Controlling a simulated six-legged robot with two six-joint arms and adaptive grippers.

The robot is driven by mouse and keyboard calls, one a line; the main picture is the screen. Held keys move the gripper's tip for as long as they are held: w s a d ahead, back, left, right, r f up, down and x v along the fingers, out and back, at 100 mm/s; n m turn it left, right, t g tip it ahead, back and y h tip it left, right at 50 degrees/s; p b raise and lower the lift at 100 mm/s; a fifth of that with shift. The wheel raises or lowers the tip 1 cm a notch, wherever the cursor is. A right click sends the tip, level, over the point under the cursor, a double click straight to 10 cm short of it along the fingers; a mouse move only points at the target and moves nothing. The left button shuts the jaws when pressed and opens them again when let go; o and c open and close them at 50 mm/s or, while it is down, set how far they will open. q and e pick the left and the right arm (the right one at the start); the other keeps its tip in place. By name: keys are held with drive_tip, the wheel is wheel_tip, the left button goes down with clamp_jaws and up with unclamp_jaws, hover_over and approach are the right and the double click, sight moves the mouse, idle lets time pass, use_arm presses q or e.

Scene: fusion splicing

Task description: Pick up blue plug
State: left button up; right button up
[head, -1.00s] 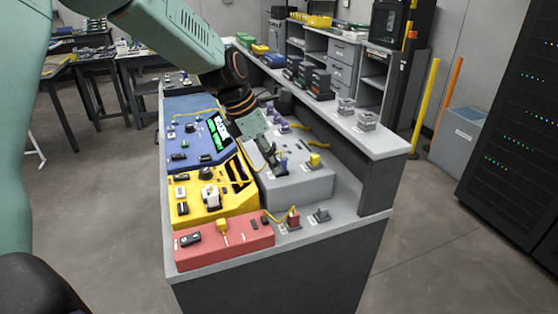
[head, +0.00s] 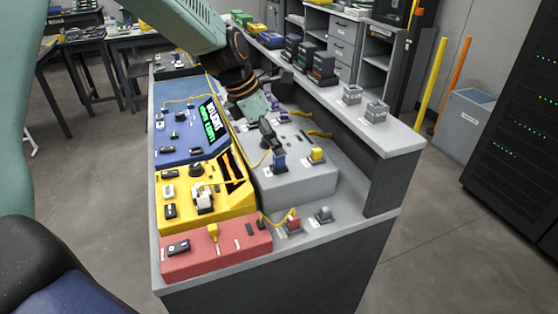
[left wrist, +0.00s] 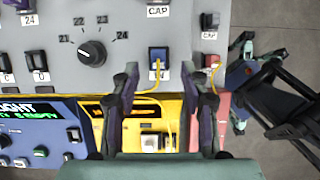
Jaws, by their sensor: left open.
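The blue plug (head: 279,162) stands upright in a port on top of the grey module (head: 305,186), with a yellow cable running from it. My left gripper (head: 268,138) hangs just above and behind it, pointing down. In the left wrist view the blue plug (left wrist: 158,55) lies just ahead of and between the two spread fingers of my left gripper (left wrist: 160,76), which is open and empty. I see no contact with the plug.
A yellow plug (head: 317,155) stands close beside the blue one. The yellow module (head: 225,204), blue module (head: 170,142) and red module (head: 185,263) sit alongside. A black knob (left wrist: 92,52) is left of the plug in the wrist view. A raised shelf (head: 400,138) bounds the bench.

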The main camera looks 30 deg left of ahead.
sight(279, 162)
use_arm(q)
drive_tip(key=b+x, duration=0.2)
drive_tip(key=x, duration=0.4)
drive_tip(key=shift+s+a, duration=0.1)
drive_tip(key=shift+a, duration=0.15)
drive_tip(key=shift+c, duration=0.2)
drive_tip(key=shift+d, duration=0.2)
drive_tip(key=c, duration=0.3)
drive_tip(key=shift+a, duration=0.15)
clamp_jaws()
